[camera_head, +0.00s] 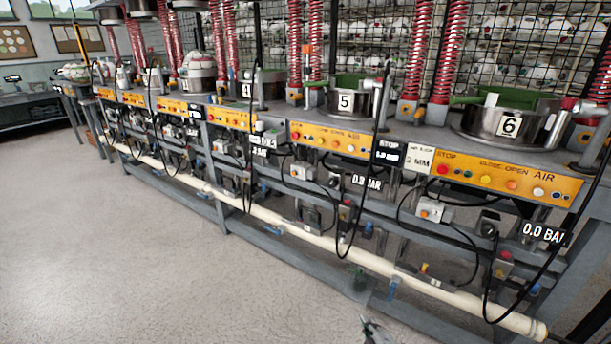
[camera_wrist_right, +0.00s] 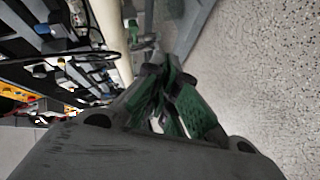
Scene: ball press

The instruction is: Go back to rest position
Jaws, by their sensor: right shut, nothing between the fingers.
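My right gripper (camera_head: 375,331) shows at the bottom edge of the head view, low in front of the press bench and over the grey floor. In the right wrist view its green-padded fingers (camera_wrist_right: 166,78) come together and hold nothing. The gripper is apart from the bench. My left gripper is in neither view.
A long press bench (camera_head: 405,128) runs across the head view, with orange control panels (camera_head: 510,181), red springs and numbered pots (camera_head: 507,124). A cream pipe (camera_head: 330,243) runs low along its front. Black cables hang down in front. The floor (camera_head: 120,250) at left is clear.

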